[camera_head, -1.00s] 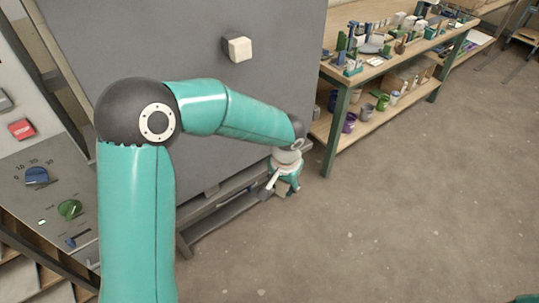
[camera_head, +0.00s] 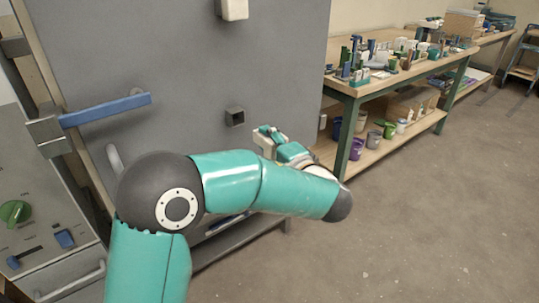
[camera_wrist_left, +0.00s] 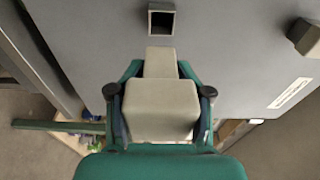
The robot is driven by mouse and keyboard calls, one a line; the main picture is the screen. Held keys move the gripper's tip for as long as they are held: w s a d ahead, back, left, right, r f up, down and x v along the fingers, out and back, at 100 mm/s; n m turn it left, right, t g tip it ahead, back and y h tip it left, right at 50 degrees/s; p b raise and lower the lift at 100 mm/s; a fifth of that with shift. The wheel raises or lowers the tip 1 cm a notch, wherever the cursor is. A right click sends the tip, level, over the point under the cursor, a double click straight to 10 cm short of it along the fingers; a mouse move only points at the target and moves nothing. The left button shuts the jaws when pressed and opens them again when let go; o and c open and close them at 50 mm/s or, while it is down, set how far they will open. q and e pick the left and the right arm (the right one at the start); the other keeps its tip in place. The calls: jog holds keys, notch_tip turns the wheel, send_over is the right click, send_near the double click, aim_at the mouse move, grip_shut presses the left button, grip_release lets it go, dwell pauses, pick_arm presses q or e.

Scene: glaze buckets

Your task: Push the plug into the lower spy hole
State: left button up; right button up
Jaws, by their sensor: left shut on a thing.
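The lower spy hole (camera_head: 235,117) is a dark square opening with a raised frame in the grey kiln front (camera_head: 180,60). It also shows at the top of the left wrist view (camera_wrist_left: 162,20). My left gripper (camera_head: 272,137) is shut on a cream plug (camera_wrist_left: 160,108). In the head view the plug and gripper are right of the hole and slightly lower, partly behind my arm. In the wrist view the plug's narrow end points at the hole, with a small gap in the picture. The right gripper is not in view.
Another cream plug (camera_head: 233,9) sits higher on the kiln front; it also shows in the wrist view (camera_wrist_left: 306,38). A blue-handled latch (camera_head: 105,109) sticks out at left. A wooden workbench (camera_head: 372,84) with tools and buckets stands at right. Floor at lower right is clear.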

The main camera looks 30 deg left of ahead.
aim_at(244, 122)
pick_arm(q)
jog(key=shift+w+a+r, duration=0.15)
jog(key=shift+a+r, duration=0.05)
jog(key=shift+a, duration=0.15)
jog(key=p+x, duration=0.1)
jog(key=x, duration=0.1)
jog(key=p+x, duration=0.1)
jog(key=x, duration=0.3)
jog(key=shift+s+a+f+p, duration=0.15)
jog(key=shift+s+p, duration=0.15)
jog(key=shift+p, duration=0.1)
jog(key=shift+a+b, duration=0.25)
jog(key=shift+b, duration=0.25)
jog(key=shift+w+a, duration=0.15)
jog(key=shift+a+b, duration=0.1)
jog(key=shift+b, duration=0.2)
jog(key=shift+x, duration=0.8)
jog(key=shift+a+b, duration=0.3)
jog(key=shift+b, duration=0.05)
